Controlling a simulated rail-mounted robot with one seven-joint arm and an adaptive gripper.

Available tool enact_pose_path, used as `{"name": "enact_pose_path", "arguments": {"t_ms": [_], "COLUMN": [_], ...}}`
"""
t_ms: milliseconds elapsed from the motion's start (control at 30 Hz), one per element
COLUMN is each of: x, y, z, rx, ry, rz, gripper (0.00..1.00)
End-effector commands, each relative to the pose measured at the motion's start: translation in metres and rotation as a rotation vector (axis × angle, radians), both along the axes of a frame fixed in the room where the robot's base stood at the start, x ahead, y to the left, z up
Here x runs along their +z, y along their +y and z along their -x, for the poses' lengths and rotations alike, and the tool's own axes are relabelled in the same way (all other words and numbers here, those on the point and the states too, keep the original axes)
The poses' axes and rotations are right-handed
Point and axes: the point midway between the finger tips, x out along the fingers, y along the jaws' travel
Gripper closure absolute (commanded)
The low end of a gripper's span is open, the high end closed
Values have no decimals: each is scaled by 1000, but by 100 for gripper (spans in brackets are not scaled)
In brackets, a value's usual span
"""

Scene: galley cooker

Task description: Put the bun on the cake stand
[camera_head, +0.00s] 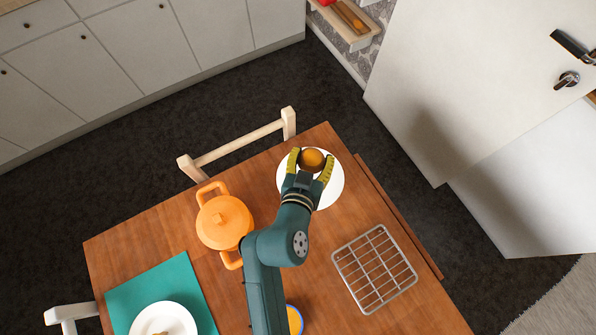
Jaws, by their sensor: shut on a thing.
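The bun (312,159) is round and golden brown, with a darker lower edge. My gripper (312,160) has yellow-green fingers, one on each side of the bun, and is shut on it. The cake stand (334,191) appears as a round white disc near the far corner of the wooden table. The bun and my gripper overlap the disc in this view. I cannot tell whether the bun touches the disc or is held above it. My wrist hides the disc's near middle part.
An orange lidded pot (224,222) stands left of my arm. A wire rack (374,269) lies to the right. A teal placemat (150,290) with a white plate (163,318) is at lower left. A yellow-and-blue round item (294,320) is partly hidden by my arm. A chair (238,145) stands behind the table.

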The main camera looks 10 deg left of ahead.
Motion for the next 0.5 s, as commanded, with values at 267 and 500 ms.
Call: {"name": "enact_pose_path", "arguments": {"t_ms": [267, 500], "x": [-55, -95], "y": [0, 0], "z": [0, 0], "rx": [-1, 0], "ry": [3, 2], "rz": [1, 1], "gripper": [68, 68]}}
